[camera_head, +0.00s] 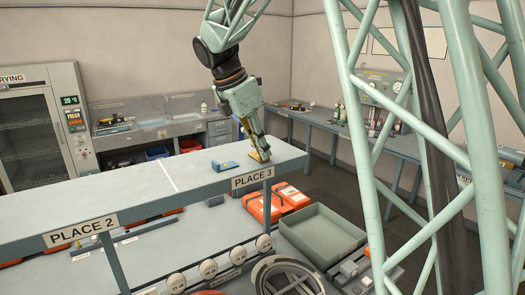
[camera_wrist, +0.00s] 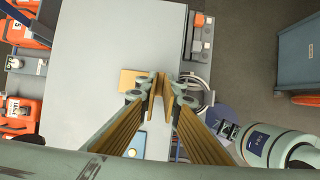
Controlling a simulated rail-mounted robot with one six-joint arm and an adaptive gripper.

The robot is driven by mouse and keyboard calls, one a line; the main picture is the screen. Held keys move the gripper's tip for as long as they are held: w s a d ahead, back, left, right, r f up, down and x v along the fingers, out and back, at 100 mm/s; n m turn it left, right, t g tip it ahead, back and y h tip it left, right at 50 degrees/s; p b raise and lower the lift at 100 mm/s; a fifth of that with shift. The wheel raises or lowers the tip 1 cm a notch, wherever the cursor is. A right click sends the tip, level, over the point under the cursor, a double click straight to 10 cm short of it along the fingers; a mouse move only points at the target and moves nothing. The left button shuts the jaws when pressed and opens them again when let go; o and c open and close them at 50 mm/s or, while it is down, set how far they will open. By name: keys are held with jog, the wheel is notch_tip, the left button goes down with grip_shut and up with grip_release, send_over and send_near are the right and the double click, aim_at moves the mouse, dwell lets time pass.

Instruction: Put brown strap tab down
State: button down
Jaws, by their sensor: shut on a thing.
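My gripper (camera_head: 257,152) is low over the PLACE 3 end of the grey shelf (camera_head: 205,171), pointing down. In the wrist view its two brown-padded fingers (camera_wrist: 160,88) are nearly together. A flat brown piece, the strap tab (camera_wrist: 132,79), shows just left of the fingertips, and the fingers are shut on it. The part between the fingers is mostly hidden. In the head view the brown tab (camera_head: 261,156) is at or very near the shelf top; I cannot tell whether it touches.
Below are orange cases (camera_head: 288,198), a green-grey tray (camera_head: 321,235) and round fittings (camera_head: 208,268).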

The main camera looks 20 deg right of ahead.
jog(key=shift+f, duration=0.1)
jog(key=c, duration=2.8)
grip_release()
jog(key=v, duration=1.2)
jog(key=shift+s, duration=0.1)
